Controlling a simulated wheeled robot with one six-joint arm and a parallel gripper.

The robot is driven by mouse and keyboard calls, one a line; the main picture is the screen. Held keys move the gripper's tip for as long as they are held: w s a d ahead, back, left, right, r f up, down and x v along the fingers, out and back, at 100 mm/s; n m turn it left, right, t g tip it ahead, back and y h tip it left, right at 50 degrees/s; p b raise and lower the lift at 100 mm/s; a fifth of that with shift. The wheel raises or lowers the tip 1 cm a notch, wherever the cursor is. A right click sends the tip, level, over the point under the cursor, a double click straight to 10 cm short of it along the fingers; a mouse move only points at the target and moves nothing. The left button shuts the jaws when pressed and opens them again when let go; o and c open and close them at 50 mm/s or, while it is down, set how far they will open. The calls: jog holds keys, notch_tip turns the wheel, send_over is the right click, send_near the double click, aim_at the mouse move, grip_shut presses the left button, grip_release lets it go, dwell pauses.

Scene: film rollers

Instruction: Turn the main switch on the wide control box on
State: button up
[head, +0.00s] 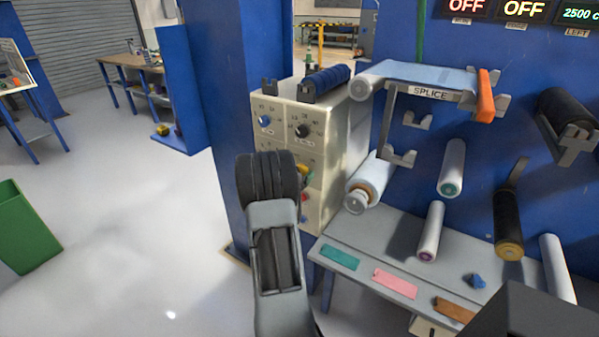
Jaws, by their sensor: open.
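The wide control box is probably the beige cabinet (325,150) beside the blue column. Its front carries a blue knob (264,121) at upper left and a black knob (302,131) to its right. Lower on the right are small yellow, green and red controls (305,172). I cannot read the labels or tell which control is the main switch, or its setting. My gripper (267,175), dark and rounded, is in front of the cabinet's lower left front and hides part of it. Its fingertips are hard to make out. Nothing held shows.
A blue column (215,100) stands left of the cabinet. A roller rack with a splice bar (430,92) and a shelf (350,237) with coloured strips are on the right. A green bin (25,230) stands at left. The floor between is clear. Displays above read OFF (524,9).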

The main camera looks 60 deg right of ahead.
jog(key=shift+d, duration=0.25)
jog(key=shift+c, duration=0.3)
jog(key=c, duration=0.9)
